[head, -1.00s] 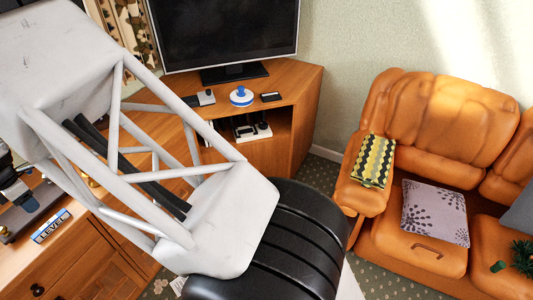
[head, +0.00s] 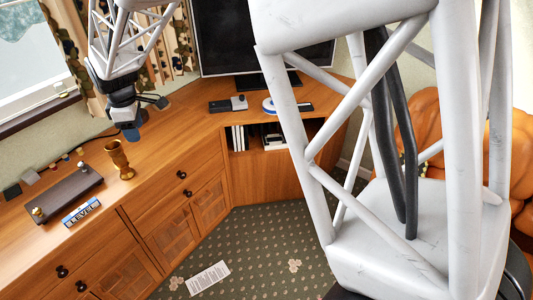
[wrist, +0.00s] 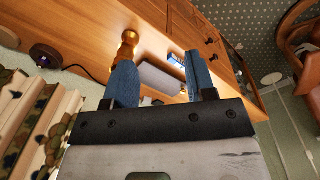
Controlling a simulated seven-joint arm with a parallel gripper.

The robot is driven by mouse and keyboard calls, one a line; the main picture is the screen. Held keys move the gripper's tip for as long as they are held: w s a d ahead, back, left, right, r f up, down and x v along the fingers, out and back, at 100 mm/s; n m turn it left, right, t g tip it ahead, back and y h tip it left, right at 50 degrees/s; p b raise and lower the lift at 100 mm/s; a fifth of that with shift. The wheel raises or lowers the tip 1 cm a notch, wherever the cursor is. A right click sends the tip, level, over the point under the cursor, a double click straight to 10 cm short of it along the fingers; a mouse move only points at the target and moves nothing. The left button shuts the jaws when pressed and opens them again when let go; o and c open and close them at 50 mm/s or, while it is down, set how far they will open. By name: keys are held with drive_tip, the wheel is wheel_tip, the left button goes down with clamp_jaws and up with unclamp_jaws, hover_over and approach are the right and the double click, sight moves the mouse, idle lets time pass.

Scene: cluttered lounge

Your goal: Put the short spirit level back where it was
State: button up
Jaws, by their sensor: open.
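The short spirit level (head: 82,211) is a small blue and white bar marked LEVEL. It rests on the wooden cabinet top near the front edge, just in front of a flat grey-brown case (head: 62,196). My gripper (head: 131,134) is over the cabinet top, behind the brass goblet and apart from the level. In the wrist view, my gripper (wrist: 159,62) shows two blue fingers spread wide with nothing held. Beyond them are the case (wrist: 160,79) and a blue-white end of the level (wrist: 176,62), partly hidden by the right finger.
The brass goblet (head: 119,160) stands close to my gripper. Small items line the back by the window. A television (head: 262,45), a blue-white round object (head: 269,105) and a dark device (head: 228,104) are on the corner unit. A paper (head: 207,278) lies on the carpet.

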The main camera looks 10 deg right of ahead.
drive_tip(key=s+d+r+m, duration=0.3)
drive_tip(key=s+d, duration=0.1)
drive_tip(key=d, duration=0.5)
drive_tip(key=s+d+r+m+t, duration=0.1)
drive_tip(key=s+d+r+m, duration=0.2)
drive_tip(key=d, duration=0.6)
drive_tip(key=s+d+r+m, duration=0.3)
drive_tip(key=s+d, duration=0.1)
drive_tip(key=d, duration=0.5)
drive_tip(key=s+d+f+m+t, duration=0.1)
drive_tip(key=s+d+m, duration=0.9)
drive_tip(key=s+d, duration=0.7)
drive_tip(key=s, duration=0.4)
drive_tip(key=shift+s+f+h, duration=0.15)
drive_tip(key=shift+f+h, duration=0.1)
drive_tip(key=shift+h, duration=0.05)
